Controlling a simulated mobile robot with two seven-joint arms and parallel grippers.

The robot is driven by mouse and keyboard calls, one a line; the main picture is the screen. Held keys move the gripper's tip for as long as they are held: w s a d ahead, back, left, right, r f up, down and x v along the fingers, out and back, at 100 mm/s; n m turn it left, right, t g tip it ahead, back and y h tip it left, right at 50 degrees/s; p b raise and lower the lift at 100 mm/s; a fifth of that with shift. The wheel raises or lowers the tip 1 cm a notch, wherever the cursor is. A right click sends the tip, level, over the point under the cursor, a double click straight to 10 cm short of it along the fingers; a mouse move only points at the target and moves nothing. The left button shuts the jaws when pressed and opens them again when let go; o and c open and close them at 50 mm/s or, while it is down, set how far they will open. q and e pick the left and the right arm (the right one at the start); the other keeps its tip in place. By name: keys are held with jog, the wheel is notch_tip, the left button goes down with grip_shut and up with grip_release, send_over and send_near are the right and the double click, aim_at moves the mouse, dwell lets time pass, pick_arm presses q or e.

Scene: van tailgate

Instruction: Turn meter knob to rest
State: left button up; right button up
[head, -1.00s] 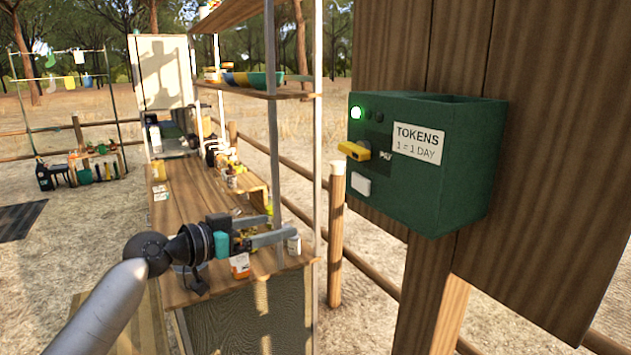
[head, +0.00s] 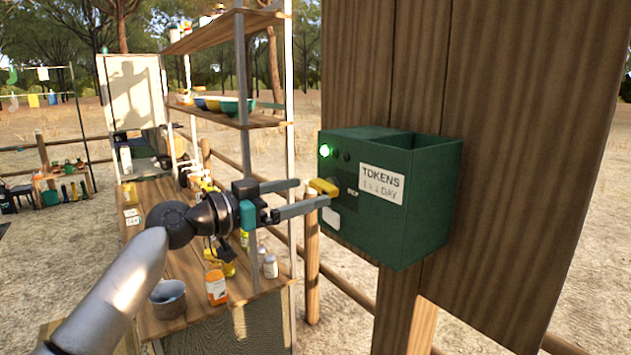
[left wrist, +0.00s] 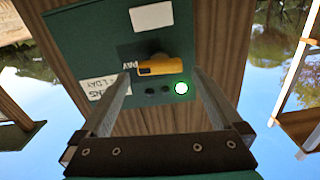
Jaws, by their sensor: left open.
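The green token meter (head: 405,215) is fixed to a wooden board on the right of the head view. Its yellow knob (head: 324,187) sticks out of the front face, with a lit green lamp (head: 326,151) above it. In the left wrist view the knob (left wrist: 160,65) lies across, beside the word PAY, between the lines of the two fingers. My left gripper (head: 313,194) is open, with its fingertips close to the knob. I cannot tell whether they touch it. The right gripper is not in view.
A wooden counter (head: 185,205) with bottles and a metal pot (head: 168,298) stands left of the meter, below my left arm. Shelves (head: 225,114) on metal posts rise behind it. A wooden fence post (head: 312,270) stands below the knob.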

aim_at(318, 189)
pick_arm(q)
jog(key=shift+p+x, duration=0.3)
jog(key=shift+x, duration=1.5)
jog(key=c, duration=1.2)
